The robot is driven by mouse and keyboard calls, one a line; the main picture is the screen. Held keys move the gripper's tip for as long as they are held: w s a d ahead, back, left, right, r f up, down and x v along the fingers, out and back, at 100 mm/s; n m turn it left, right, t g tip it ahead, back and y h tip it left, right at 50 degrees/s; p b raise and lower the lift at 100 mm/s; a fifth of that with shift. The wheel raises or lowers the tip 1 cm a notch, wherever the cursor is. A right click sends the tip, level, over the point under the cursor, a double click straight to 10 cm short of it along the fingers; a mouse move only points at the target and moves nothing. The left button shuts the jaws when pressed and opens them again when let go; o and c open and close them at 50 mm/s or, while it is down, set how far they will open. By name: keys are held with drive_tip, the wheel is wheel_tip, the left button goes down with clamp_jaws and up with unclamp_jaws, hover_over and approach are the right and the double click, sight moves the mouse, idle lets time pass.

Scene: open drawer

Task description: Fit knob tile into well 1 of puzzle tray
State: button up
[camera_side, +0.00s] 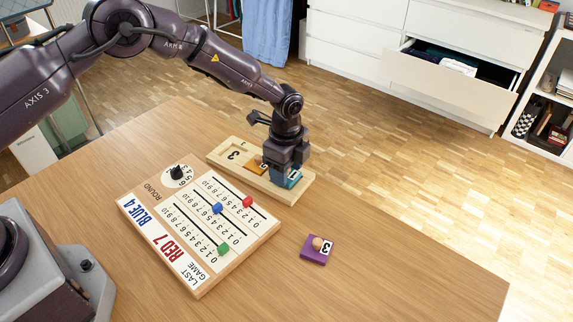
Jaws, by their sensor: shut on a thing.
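The wooden puzzle tray (222,157) lies on the table behind the scoreboard. My gripper (290,170) points down over the tray's right end and is shut on a teal tile (293,179). The gripper hides the tile's knob and most of its face. The teal tile is at the tray's right-hand well; I cannot tell whether it sits in the well or just above it. An orange tile (255,165) is in the middle of the tray, partly hidden by my gripper. The left well (233,155) is empty and shows a 3.
A purple tile (314,250) with a round knob and a 3 lies on the table at the front right. A scoreboard (196,229) with coloured sliders and a black dial lies left of it. The table's right part is clear. A drawer (446,80) stands open behind.

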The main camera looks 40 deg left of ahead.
drive_tip(key=shift+f, duration=0.45)
drive_tip(key=o, duration=1.1)
drive_tip(key=shift+c, duration=0.2)
wheel_tip(320, 180, up, 13)
